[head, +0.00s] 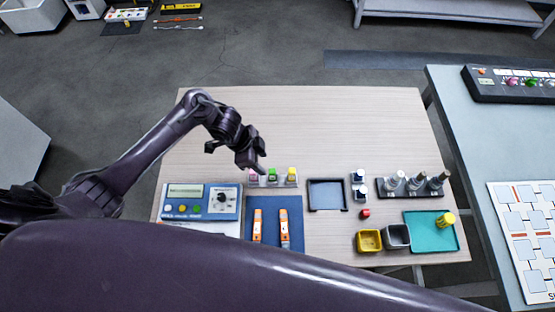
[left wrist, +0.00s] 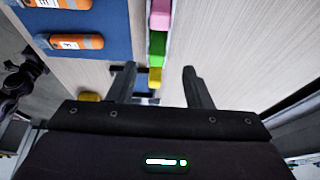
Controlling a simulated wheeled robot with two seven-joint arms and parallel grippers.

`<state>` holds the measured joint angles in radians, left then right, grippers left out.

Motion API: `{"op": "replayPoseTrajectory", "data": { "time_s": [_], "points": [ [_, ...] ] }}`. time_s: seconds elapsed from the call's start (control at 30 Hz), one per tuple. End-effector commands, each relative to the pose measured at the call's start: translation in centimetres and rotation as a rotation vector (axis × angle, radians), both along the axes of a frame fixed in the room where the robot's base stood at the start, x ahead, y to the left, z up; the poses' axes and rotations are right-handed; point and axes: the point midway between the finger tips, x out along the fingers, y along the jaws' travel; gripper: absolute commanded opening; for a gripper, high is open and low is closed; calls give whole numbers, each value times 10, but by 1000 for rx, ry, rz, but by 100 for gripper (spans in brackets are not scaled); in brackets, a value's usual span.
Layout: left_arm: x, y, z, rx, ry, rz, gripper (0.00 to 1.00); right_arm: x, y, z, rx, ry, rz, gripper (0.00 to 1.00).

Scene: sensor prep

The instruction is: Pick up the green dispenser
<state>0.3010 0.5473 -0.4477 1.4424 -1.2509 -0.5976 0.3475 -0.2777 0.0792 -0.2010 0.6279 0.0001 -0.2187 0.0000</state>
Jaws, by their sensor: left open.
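The green dispenser (head: 272,175) stands in the middle of a short row, between a pink dispenser (head: 254,175) and a yellow dispenser (head: 291,175). In the left wrist view the green dispenser (left wrist: 157,48) shows beyond my fingertips, with the pink one (left wrist: 160,14) above it and the yellow one (left wrist: 155,76) between the fingertips in the picture. My left gripper (head: 260,168) is open and empty, just above the row near the pink and green dispensers. Its two fingers (left wrist: 160,80) show apart in the left wrist view. My right gripper is not visible.
A blue mat (head: 270,204) with two orange sticks lies in front of the row. A device with a display (head: 185,190) stands left, a dark-rimmed tray (head: 327,208) right. Yellow (head: 369,241) and grey (head: 396,237) bins stand near the teal tray (head: 420,240). The table's back is clear.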

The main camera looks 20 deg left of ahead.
Motion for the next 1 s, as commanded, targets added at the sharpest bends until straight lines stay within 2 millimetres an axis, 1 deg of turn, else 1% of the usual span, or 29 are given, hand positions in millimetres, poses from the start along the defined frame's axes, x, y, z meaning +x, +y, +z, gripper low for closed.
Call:
{"op": "replayPoseTrajectory", "data": {
  "time_s": [0.07, 0.13, 0.33, 0.4, 0.47, 0.6, 0.67, 0.8, 0.93, 1.0],
  "points": [
    [-1, -3, -4, -4, 3, -2, 45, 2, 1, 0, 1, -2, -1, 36],
    [0, -6, -10, -4, 4, 0, 45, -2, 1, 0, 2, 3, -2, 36],
    [2, -16, -29, -5, 4, 0, 45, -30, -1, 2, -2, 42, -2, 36],
    [1, -20, -37, -5, 5, 0, 45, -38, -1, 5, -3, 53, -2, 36],
    [2, -25, -45, -6, 5, 1, 45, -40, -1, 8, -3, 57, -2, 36],
    [5, -31, -64, -3, 3, 2, 45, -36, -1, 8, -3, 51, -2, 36],
    [5, -33, -68, -3, 2, 0, 45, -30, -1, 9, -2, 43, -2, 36],
    [6, -34, -71, -3, -1, 0, 45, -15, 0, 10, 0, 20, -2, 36],
    [6, -34, -71, -2, -1, 0, 45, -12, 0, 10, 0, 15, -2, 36],
    [6, -34, -71, -2, 0, 0, 36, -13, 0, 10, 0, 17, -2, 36]
  ]
}}
